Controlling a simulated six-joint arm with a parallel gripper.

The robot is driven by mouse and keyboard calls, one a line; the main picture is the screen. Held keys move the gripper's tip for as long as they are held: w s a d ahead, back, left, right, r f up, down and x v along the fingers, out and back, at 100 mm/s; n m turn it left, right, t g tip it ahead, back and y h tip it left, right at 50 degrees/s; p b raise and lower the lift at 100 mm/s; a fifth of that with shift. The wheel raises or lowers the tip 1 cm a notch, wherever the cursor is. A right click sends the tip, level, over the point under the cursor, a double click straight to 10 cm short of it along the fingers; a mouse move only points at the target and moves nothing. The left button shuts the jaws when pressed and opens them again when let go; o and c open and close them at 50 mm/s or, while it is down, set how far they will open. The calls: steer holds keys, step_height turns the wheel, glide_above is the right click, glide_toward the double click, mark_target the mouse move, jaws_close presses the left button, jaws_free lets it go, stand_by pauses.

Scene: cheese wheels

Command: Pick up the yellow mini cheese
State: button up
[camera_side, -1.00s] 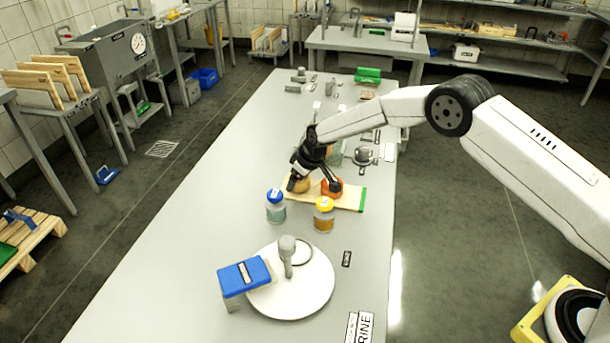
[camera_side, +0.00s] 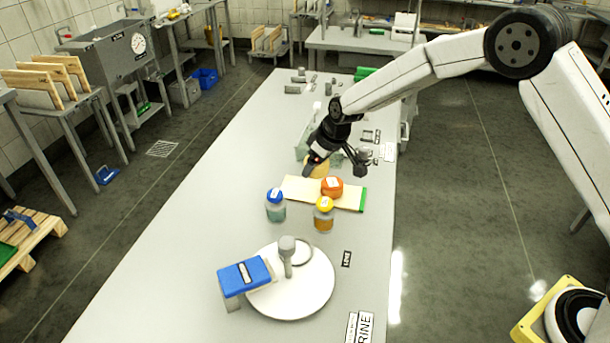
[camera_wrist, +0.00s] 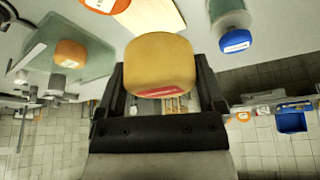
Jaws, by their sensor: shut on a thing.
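The yellow mini cheese (camera_wrist: 160,65) is a rounded wheel with a red and white label, held between my gripper's fingers in the wrist view. In the side view the yellow cheese (camera_side: 316,167) is partly hidden by my gripper (camera_side: 333,168), which is shut on it. The cheese is raised above the wooden board (camera_side: 298,190). An orange cheese (camera_side: 332,187) with a white label sits on the board, just in front of my gripper, and shows at the top of the wrist view (camera_wrist: 100,4).
A blue-capped jar (camera_side: 275,207) and a yellow-capped jar (camera_side: 324,216) stand in front of the board. The table's left side is clear.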

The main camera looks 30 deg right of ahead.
steer(key=s+d+r, duration=0.1)
steer(key=s+r, duration=0.2)
steer(key=s, duration=0.4)
steer(key=shift+r, duration=0.1)
steer(key=shift+s, duration=0.1)
stand_by(0.6)
steer(key=s+a+n+g+y, duration=0.1)
steer(key=s+a+n+g, duration=0.1)
steer(key=s+a+n, duration=0.2)
steer(key=s+a+r+n+g+y, duration=0.1)
steer(key=s+a+n, duration=0.3)
steer(key=s+n, duration=0.5)
steer(key=s+g, duration=0.1)
steer(key=s, duration=0.4)
steer(key=shift+a+r+n+y, duration=0.15)
steer(key=shift+a+n+y, duration=0.2)
steer(key=shift+n+y, duration=0.05)
steer(key=shift+w, duration=0.15)
